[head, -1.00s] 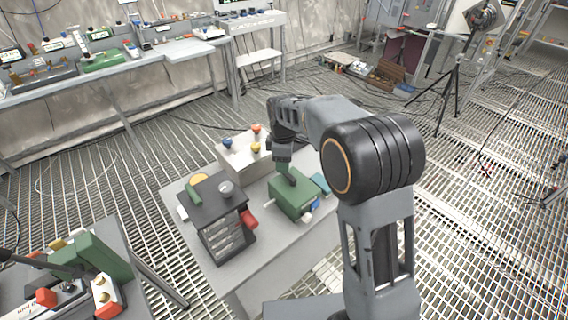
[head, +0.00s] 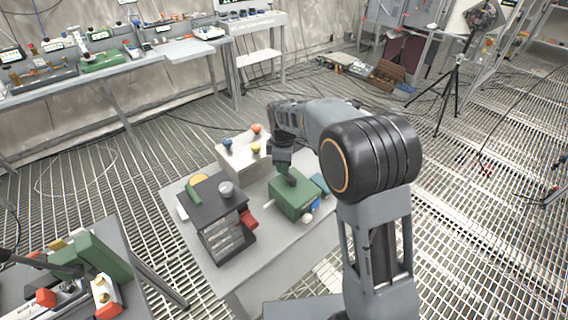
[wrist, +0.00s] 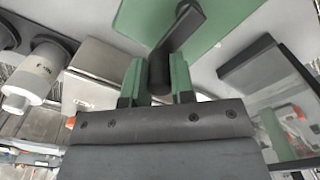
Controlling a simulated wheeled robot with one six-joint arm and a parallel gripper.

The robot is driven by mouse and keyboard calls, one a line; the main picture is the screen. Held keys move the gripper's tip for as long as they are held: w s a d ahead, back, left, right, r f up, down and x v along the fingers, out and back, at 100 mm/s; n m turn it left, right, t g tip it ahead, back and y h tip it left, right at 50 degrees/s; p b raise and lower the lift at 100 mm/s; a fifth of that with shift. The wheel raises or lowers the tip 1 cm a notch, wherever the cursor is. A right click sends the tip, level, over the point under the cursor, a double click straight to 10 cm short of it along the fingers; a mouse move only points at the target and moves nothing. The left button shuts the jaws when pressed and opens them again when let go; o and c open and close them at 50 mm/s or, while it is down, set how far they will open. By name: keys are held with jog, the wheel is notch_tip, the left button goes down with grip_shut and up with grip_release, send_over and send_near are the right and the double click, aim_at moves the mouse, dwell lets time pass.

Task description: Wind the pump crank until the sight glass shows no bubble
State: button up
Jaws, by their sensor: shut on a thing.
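The green pump box (head: 293,197) stands on the grey table, below my gripper (head: 288,172) in the head view. In the wrist view, the black crank (wrist: 181,30) runs from its hub on the green pump face (wrist: 225,18) to a dark upright grip. My gripper (wrist: 157,85) has its two green fingers on either side of this grip and is shut on it. In the head view my wrist partly hides the crank. I cannot make out the sight glass or any bubble.
A dark rack (head: 224,232) with a red knob (head: 249,220) stands close left of the pump. A pale box (head: 240,160) with coloured knobs is behind it. A blue-green block (head: 320,184) lies to the right. The table's front (head: 250,275) is clear.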

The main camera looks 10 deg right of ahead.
jog(key=shift+d+m, duration=0.1)
jog(key=shift+m, duration=0.2)
grip_shut()
